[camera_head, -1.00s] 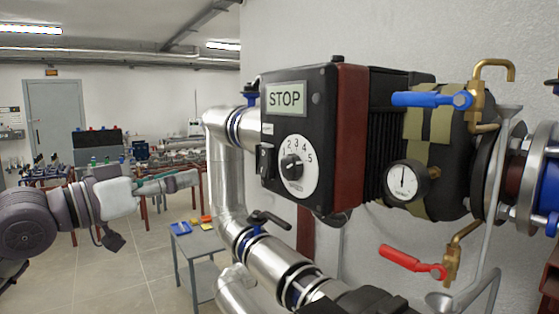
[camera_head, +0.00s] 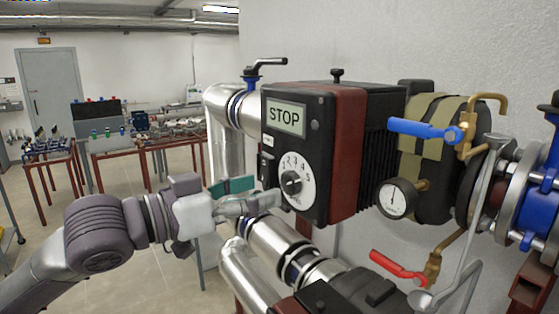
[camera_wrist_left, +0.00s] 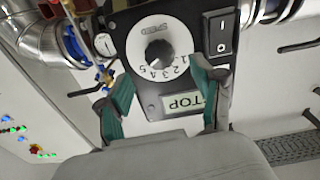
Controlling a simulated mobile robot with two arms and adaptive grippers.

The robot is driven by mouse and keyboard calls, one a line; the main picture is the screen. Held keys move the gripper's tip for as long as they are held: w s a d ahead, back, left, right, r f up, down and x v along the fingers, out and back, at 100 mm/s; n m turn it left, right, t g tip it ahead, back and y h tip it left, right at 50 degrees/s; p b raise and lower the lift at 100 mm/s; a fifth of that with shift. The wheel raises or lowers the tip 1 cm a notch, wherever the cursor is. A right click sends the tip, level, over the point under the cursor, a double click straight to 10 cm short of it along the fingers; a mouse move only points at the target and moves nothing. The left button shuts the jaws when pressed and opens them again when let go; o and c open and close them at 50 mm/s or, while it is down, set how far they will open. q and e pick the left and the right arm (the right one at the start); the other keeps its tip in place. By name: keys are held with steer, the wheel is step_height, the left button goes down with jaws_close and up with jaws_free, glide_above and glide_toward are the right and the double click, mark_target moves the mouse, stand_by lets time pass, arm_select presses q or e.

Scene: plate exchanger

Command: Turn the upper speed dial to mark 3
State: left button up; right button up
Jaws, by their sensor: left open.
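The upper speed dial (camera_head: 296,184) is a black knob on a white round scale marked 1 to 5, on the front of the black upper pump box (camera_head: 315,140). A STOP display (camera_head: 286,118) sits above it. The knob's exact pointer setting is too small to read surely. My left gripper (camera_head: 268,197) is open in front of the dial, at its left and slightly below. In the left wrist view the dial (camera_wrist_left: 157,53) appears upside down between and beyond the spread green-padded fingers (camera_wrist_left: 163,76); the knob is not gripped. My right gripper is out of view.
A rocker switch (camera_wrist_left: 221,37) is beside the dial. A blue-handled valve (camera_head: 425,129), a pressure gauge (camera_head: 396,199) and a red-handled valve (camera_head: 397,267) are at the right. Steel pipes (camera_head: 275,240) run below the box. Benches stand behind at the left.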

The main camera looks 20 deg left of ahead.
mark_target(286, 183)
arm_select(q)
steer(key=p+x, duration=0.1)
steer(key=x, duration=0.3)
steer(key=shift+w+r+p, duration=0.1)
steer(key=shift+p, duration=0.2)
steer(key=shift+w+d, duration=0.25)
steer(key=shift+d, duration=0.05)
steer(key=c, duration=1.1)
steer(key=shift+c, duration=0.2)
